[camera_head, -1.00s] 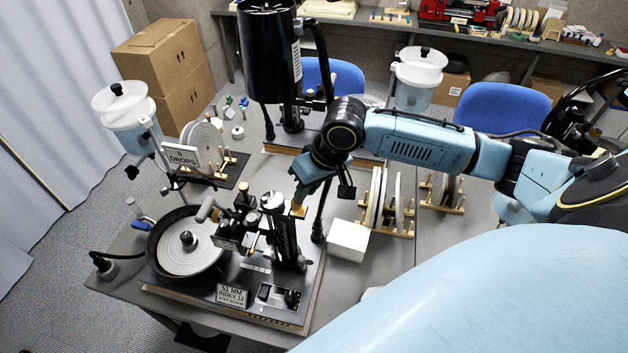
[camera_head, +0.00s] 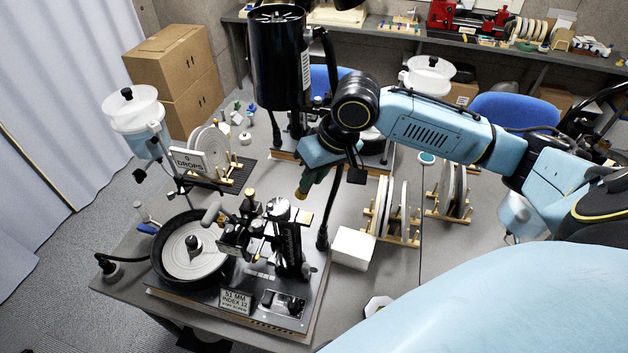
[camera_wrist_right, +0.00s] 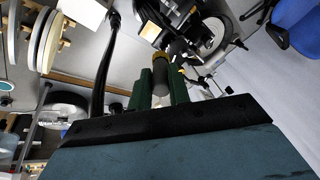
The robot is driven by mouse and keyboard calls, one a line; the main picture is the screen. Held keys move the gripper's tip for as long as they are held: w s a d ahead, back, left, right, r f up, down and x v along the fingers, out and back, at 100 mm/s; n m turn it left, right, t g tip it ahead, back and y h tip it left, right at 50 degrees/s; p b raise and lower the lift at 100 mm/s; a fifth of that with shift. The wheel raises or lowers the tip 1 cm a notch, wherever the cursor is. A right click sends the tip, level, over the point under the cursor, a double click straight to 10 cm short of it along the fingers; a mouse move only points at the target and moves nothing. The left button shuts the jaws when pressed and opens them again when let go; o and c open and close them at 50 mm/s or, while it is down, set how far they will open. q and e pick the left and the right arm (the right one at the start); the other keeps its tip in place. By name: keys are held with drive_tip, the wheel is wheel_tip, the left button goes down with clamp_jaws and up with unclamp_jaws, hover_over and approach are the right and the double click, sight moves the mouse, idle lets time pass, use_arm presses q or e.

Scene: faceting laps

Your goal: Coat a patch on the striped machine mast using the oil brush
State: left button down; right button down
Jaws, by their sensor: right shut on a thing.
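My right gripper (camera_head: 313,181) is shut on the oil brush (camera_head: 301,191), whose yellowish tip points down. The brush hangs above and slightly right of the front faceting machine's dark mast (camera_head: 290,250), with a visible gap in the picture. Fine marks run along the mast; no oil patch can be made out on it. In the right wrist view, the green fingers of the gripper (camera_wrist_right: 161,88) close around the brush (camera_wrist_right: 161,76). Part of the machine shows beyond its tip. My left gripper is not in view.
A round lap pan (camera_head: 165,262) is left of the mast. A white box (camera_head: 353,247) and a rack of discs (camera_head: 400,237) stand to its right. A drip tank (camera_head: 133,108) stands at the left. A black cylinder (camera_head: 278,60) and upright dark hose (camera_head: 330,210) crowd the arm.

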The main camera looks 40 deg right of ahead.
drive_tip(key=shift+r, duration=0.15)
drive_tip(key=shift+r, duration=1.35)
